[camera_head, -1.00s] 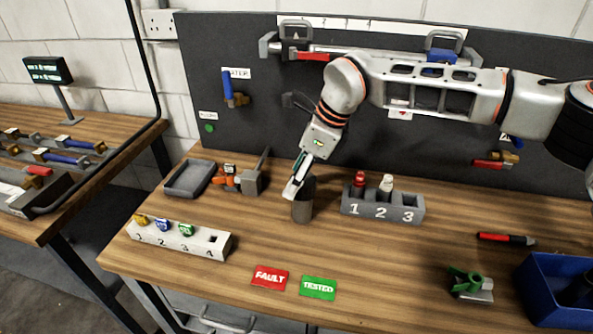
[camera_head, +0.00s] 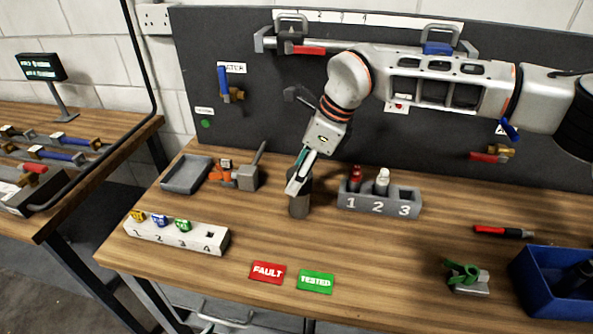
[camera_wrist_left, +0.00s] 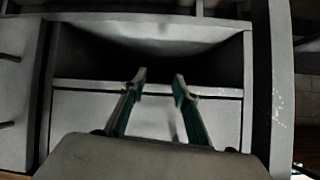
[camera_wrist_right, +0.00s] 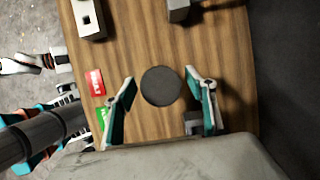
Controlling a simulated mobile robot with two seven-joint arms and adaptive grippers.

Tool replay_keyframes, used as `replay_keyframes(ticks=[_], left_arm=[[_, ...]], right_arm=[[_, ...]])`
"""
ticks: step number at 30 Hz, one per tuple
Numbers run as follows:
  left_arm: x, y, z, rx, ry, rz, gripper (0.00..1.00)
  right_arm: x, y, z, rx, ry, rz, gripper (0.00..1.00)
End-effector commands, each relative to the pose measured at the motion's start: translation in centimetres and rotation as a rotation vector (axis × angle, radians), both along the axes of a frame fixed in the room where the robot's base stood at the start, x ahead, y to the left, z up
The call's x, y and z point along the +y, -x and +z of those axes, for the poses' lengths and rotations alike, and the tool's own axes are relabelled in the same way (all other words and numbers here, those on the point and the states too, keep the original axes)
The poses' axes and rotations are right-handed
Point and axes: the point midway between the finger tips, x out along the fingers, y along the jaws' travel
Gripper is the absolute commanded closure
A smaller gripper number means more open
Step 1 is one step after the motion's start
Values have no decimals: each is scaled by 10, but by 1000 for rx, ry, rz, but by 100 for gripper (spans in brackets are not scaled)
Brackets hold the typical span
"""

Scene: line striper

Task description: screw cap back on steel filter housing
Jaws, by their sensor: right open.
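A dark grey metal cylinder (camera_head: 299,206), which looks like the filter housing, stands upright on the wooden bench. My right gripper (camera_head: 298,182) points down at its top from the right arm. In the right wrist view the cylinder's round dark top (camera_wrist_right: 161,86) lies between the spread fingers of the right gripper (camera_wrist_right: 163,92), with gaps to both sides. I cannot tell whether that top is a cap or the housing's own end. My left gripper (camera_wrist_left: 158,80) has its fingers apart and empty, in front of a grey box-like surface; it is outside the head view.
A numbered grey rack (camera_head: 378,199) with two small bottles stands right of the cylinder. A grey tray (camera_head: 187,175) and an orange-and-grey clamp (camera_head: 236,176) are to the left. A numbered white block (camera_head: 176,234), FAULT card (camera_head: 268,271) and TESTED card (camera_head: 315,282) lie in front. A blue bin (camera_head: 552,287) is at right.

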Motion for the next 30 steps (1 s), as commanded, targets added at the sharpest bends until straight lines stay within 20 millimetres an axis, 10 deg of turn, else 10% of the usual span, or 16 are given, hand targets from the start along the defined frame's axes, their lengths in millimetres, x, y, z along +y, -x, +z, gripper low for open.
replay_keyframes(ticks=[8,12,15,30], left_arm=[[0,0,0,0,0,0,70],[0,0,0,0,0,0,70],[0,0,0,0,0,0,70],[0,7,-47,21,-1,0,70]], right_arm=[[-1,1,0,0,0,0,44],[-1,1,0,0,0,0,81],[-1,1,1,0,0,0,89],[-1,1,-4,-1,0,-320,89]])
